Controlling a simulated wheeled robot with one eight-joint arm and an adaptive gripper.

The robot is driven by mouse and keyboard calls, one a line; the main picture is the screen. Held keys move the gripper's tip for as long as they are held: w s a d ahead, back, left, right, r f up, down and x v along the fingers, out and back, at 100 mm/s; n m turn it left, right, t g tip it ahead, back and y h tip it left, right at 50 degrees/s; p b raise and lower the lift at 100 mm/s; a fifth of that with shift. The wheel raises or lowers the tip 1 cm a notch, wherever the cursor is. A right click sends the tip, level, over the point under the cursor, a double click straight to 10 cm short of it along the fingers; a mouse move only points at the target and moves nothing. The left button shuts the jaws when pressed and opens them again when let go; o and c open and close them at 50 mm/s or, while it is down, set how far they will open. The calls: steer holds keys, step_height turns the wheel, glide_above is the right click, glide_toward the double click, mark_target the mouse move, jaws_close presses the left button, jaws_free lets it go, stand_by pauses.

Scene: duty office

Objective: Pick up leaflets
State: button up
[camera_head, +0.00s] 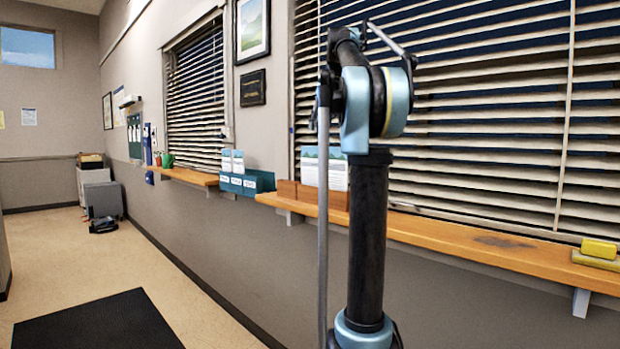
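One set of leaflets (336,172), white with blue-green tops, stands upright in a brown wooden holder (288,190) on the window ledge, just left of my arm. My arm partly covers the right side of this set. More leaflets (232,162) stand in a teal holder (246,183) with white labels, farther left along the wall. My arm rises in the middle of the view, in front of the ledge and blinds. I cannot make out the fingers of my gripper in this view.
The wooden ledge (478,241) runs right, with a dark stain and a yellow block (599,249) at its far right end. A farther ledge holds a green watering can (167,160). The floor at left is open, with a dark mat (98,322); boxes stand at the back.

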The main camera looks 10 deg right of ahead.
steer(key=w+r, duration=0.2)
glide_above(309, 162)
steer(key=s, duration=0.2)
steer(key=f, duration=1.1)
steer(key=shift+w+d+f, duration=0.2)
steer(key=shift+d, duration=0.2)
steer(key=shift+d+x, duration=0.15)
steer(key=shift+x, duration=1.2)
steer(key=shift+d+x, duration=0.15)
steer(key=shift+x, duration=1.2)
steer(key=shift+w, duration=0.15)
jaws_close()
